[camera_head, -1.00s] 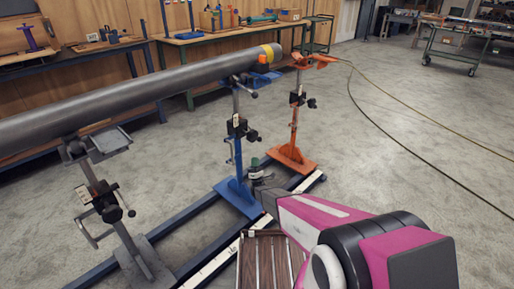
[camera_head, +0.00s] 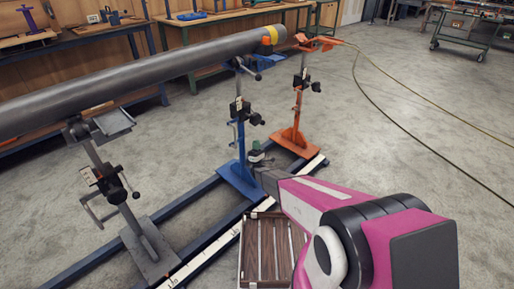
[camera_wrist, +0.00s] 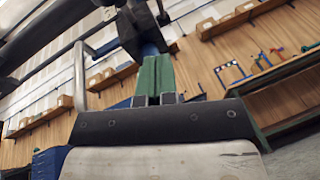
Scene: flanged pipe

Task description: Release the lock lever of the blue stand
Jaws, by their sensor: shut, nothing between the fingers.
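The blue stand (camera_head: 239,150) stands upright under the far part of the grey pipe (camera_head: 150,80). A dark clamp block (camera_head: 240,110) sits on its post, with a black-knobbed lever (camera_head: 255,119) sticking out to the right. I cannot tell for sure that this is the lock lever. My gripper (camera_head: 257,157) is low in front of the post, below that knob and apparently apart from it. In the wrist view its green fingers (camera_wrist: 153,78) are together and empty, pointing up towards a dark and blue part of a stand (camera_wrist: 142,35). The lever is not clear there.
A grey stand (camera_head: 110,190) holds the pipe at left; an orange stand (camera_head: 298,105) is behind right. Dark floor rails (camera_head: 195,255) run under the stands. A slatted wooden case (camera_head: 268,250) lies beside my arm. Hoses (camera_head: 375,105) cross the open floor at right.

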